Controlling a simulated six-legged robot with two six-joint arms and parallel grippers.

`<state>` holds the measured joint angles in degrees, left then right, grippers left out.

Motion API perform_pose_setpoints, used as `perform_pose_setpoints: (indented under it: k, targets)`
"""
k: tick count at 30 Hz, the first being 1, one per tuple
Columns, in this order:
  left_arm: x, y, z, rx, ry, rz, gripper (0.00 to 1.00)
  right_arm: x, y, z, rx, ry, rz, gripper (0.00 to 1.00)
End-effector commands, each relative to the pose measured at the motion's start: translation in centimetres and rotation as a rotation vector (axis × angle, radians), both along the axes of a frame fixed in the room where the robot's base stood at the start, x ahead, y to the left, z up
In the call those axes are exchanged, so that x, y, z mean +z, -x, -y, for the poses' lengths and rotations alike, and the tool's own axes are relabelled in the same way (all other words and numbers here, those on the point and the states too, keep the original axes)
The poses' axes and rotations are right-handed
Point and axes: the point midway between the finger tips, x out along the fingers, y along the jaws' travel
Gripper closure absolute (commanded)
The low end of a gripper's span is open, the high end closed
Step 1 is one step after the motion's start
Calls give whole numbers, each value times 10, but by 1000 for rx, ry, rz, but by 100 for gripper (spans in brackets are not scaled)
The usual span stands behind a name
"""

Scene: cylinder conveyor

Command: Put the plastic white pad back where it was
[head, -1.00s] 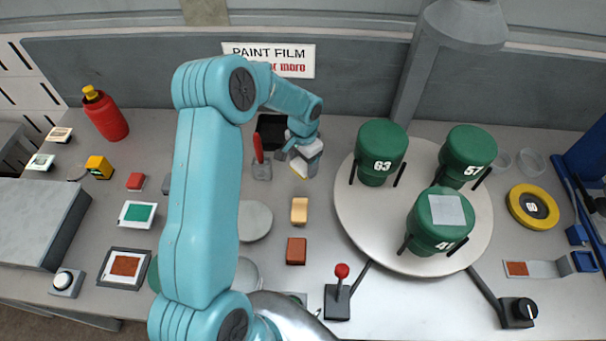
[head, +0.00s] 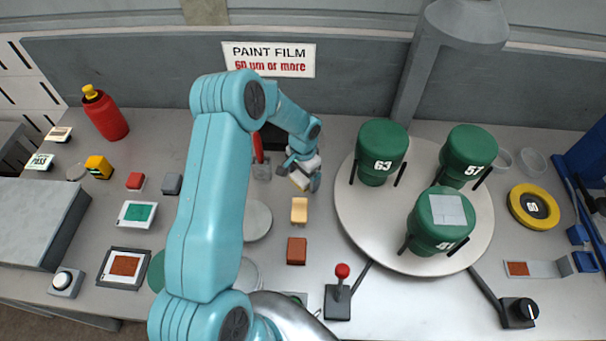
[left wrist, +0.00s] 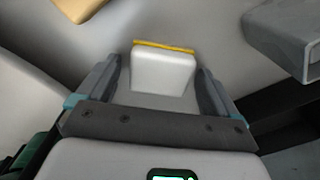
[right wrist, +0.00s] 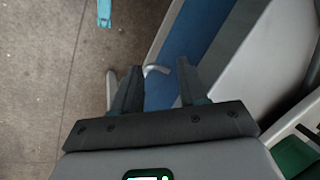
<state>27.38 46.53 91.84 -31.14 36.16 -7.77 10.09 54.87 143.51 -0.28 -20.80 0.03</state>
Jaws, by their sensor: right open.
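My left gripper (head: 303,172) is low over the back middle of the bench. Its fingers are spread in the left wrist view (left wrist: 160,72). A white block with a yellow edge (left wrist: 163,75) shows between them, with a gap on the left side. In the head view this pale block (head: 299,182) is partly hidden by the gripper. A flat grey-white square (head: 447,209) lies on top of the green cylinder 41 (head: 430,235). My right gripper (right wrist: 153,80) is open and empty, away from the bench top.
The round turntable (head: 365,232) carries green cylinders 63 (head: 382,148), 57 (head: 468,150) and 41. A tan block (head: 299,210), a brown block (head: 296,251) and a red-knobbed lever (head: 339,295) stand in front of the left gripper. A red-handled tool (head: 258,150) stands beside it.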

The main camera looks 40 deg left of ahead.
Motion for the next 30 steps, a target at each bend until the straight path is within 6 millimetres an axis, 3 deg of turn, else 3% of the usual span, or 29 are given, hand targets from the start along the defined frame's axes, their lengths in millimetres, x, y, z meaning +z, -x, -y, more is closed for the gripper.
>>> perform_pose_setpoints:
  k: [8, 11, 12, 24, 30]
  targets:
    - [1, 0, 0, 0, 0, 0, 6, 1, 0, 0, 0, 0, 0, 57]
    - [8, 0, 0, 0, 0, 0, 6, 9, 0, 0, 0, 0, 0, 57]
    - [11, -1, -1, 0, -2, 2, 6, 4, 0, 0, 0, 0, 1, 57]
    - [100, -1, 0, 1, -1, 3, 6, 3, 0, 0, 0, 0, 0, 57]
    - [121, 0, 0, -1, 0, 0, 6, 3, 0, 0, 0, 0, 0, 57]
